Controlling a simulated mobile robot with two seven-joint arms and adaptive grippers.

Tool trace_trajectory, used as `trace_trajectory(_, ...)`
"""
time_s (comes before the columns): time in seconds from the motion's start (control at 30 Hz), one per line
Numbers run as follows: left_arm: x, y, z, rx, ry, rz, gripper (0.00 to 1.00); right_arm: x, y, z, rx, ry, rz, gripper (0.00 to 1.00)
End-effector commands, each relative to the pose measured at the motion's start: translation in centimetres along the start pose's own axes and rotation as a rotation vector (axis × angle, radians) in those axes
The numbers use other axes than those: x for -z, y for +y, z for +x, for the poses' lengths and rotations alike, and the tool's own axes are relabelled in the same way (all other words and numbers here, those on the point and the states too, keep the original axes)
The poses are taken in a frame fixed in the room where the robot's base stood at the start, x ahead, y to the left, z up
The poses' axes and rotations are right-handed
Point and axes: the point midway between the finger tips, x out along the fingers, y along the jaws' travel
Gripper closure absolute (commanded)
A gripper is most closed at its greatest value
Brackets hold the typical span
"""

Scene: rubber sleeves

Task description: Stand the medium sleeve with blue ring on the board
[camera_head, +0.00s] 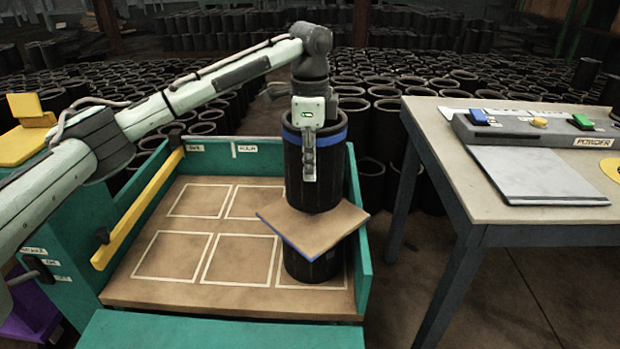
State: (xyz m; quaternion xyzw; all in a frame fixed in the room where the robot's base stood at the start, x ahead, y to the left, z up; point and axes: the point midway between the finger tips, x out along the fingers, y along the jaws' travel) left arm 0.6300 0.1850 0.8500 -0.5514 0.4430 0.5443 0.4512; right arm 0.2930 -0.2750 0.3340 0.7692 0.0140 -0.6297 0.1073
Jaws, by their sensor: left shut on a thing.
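The black medium sleeve with a blue ring (312,185) is upright over the board (318,232), its blue ring near the top. My left gripper (309,165) points down at the sleeve's near side and is shut on its wall. The board is a thin brown square with a blue edge, turned cornerwise to the view. It lies on top of another black sleeve (313,268), which stands in the right front outlined square. The held sleeve's lower end is over the back part of the board; I cannot tell whether it touches. My right gripper is out of view.
The teal-walled tray (357,220) has a brown floor with several white outlined squares, the others empty. A yellow bar (137,210) runs along its left side. A table (540,218) at right carries a grey panel (530,125) with coloured buttons. Many black sleeves fill the background.

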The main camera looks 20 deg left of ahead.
Motion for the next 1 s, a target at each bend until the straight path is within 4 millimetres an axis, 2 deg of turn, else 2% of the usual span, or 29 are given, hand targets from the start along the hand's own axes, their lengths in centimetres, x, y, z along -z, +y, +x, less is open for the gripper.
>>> trace_trajectory(0.1, -0.1, 0.0, 1.6, 0.000, -0.001, -0.001, 1.00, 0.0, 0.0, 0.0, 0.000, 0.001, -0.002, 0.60)
trace_trajectory(0.23, -0.1, 0.0, 2.9, 0.002, 0.001, 0.000, 1.00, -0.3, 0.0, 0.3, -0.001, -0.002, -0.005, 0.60)
trace_trajectory(1.0, 0.0, 0.0, 4.1, 0.003, 0.002, 0.000, 1.00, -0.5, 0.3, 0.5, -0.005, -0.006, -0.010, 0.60)
